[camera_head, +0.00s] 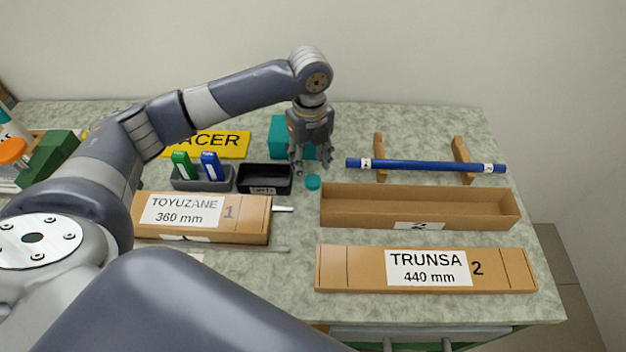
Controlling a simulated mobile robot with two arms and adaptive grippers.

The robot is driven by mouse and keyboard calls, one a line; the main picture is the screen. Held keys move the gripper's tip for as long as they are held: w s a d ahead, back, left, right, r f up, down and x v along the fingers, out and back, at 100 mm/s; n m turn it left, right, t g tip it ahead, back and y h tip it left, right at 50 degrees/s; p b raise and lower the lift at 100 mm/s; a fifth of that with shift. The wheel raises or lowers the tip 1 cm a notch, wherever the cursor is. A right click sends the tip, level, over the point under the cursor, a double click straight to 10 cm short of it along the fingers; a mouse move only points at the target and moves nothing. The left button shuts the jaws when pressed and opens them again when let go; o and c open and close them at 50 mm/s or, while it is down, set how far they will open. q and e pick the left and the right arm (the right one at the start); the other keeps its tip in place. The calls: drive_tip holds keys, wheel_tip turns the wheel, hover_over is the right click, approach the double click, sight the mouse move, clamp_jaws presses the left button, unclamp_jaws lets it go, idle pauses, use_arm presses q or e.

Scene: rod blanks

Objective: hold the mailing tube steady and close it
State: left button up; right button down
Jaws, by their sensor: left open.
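No round cardboard mailing tube is plain to see; the cartons are long and box-shaped. An open, empty carton (420,222) marked 2 lies at the right. In front of it lies a flat carton piece (345,270) labelled TRUNSA 440 mm, 2. A carton (250,214) labelled TOYUZANE 360 mm, 1 lies left of them, with a pale rod end (284,209) showing at its right side. A small teal cap (313,182) lies on the table. My left gripper (311,162) points down, open and empty, just above and behind the cap. My right gripper is not in view.
A blue rod (430,166) with end labels rests across two wooden supports (463,150). A teal box (278,136) stands behind my left gripper. A black tray (265,171), a grey bin (188,184) and a yellow sign (232,144) are left of it. The table's far right is clear.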

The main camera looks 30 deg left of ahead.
sight(312, 179)
use_arm(q)
wheel_tip(312, 179, down, 5)
drive_tip(key=shift+w+d+f, duration=0.1)
drive_tip(key=shift+d, duration=0.05)
idle(0.4)
drive_tip(key=c, duration=0.5)
